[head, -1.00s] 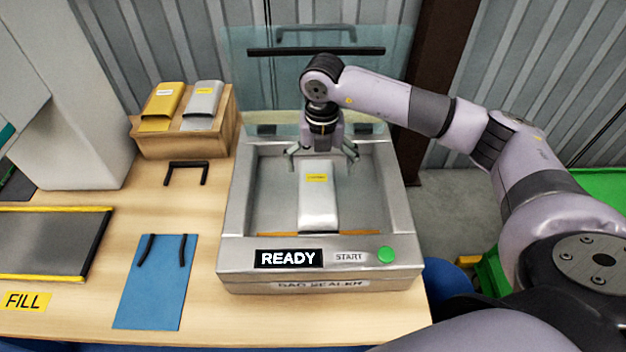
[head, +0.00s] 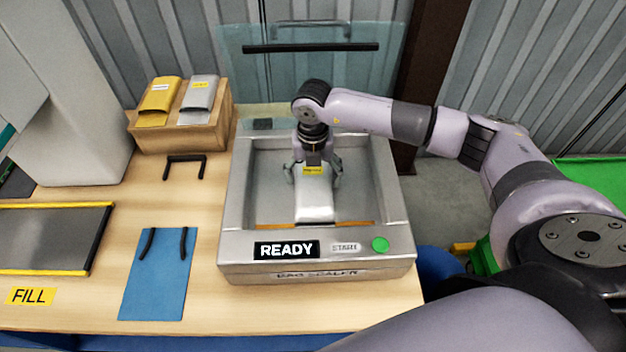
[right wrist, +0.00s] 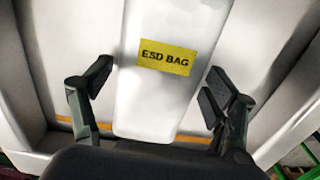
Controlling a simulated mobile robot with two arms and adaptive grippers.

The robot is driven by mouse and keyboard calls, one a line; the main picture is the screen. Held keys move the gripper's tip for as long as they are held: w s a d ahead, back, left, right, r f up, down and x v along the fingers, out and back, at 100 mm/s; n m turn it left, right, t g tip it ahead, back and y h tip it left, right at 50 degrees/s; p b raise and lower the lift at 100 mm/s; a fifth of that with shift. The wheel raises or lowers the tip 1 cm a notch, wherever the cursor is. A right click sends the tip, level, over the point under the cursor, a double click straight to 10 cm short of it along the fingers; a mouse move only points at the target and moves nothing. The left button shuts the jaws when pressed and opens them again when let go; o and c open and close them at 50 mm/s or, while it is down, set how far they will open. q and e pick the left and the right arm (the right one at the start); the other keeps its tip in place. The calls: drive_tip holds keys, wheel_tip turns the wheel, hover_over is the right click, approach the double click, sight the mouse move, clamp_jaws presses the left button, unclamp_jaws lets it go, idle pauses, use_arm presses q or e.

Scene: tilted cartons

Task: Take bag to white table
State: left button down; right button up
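The bag (head: 314,205) is silver-white with a yellow label and lies in the tray of the bag sealer (head: 240,240). In the right wrist view the bag (right wrist: 160,105) shows its label reading "ESD BAG". My right gripper (head: 313,178) is over the bag with its fingers open, one on each side. In the right wrist view there is a gap between each fingertip and the bag. My left gripper is not in view. I see no white table.
The sealer's clear lid (head: 310,70) stands raised behind the tray. Its display reads READY beside a green button (head: 380,245). A wooden block (head: 185,138) with a yellow and a silver bag stands left. A blue mat (head: 158,275) lies in front.

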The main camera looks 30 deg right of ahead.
sight(313, 179)
drive_tip(key=c, duration=0.7)
drive_tip(key=shift+o, duration=0.2)
drive_tip(key=shift+r+b, duration=0.15)
drive_tip(key=shift+b, duration=0.25)
drive_tip(key=shift+s+a+r, duration=0.1)
drive_tip(key=shift+r, duration=0.25)
wheel_tip(313, 179, up, 6)
drive_tip(key=shift+r+b, duration=0.1)
drive_tip(key=shift+b, duration=1.1)
drive_tip(key=s+a+b, duration=0.1)
drive_tip(key=s+a, duration=0.1)
drive_tip(key=s, duration=0.3)
drive_tip(key=s+a+b, duration=0.2)
drive_tip(key=s+a, duration=0.1)
drive_tip(key=s, duration=0.3)
drive_tip(key=s+a+b, duration=0.1)
drive_tip(key=s+a, duration=0.2)
drive_tip(key=s, duration=0.3)
drive_tip(key=shift+a+b, duration=0.1)
drive_tip(key=shift+b, duration=0.2)
drive_tip(key=shift+s+a, duration=0.15)
drive_tip(key=shift+s, duration=0.25)
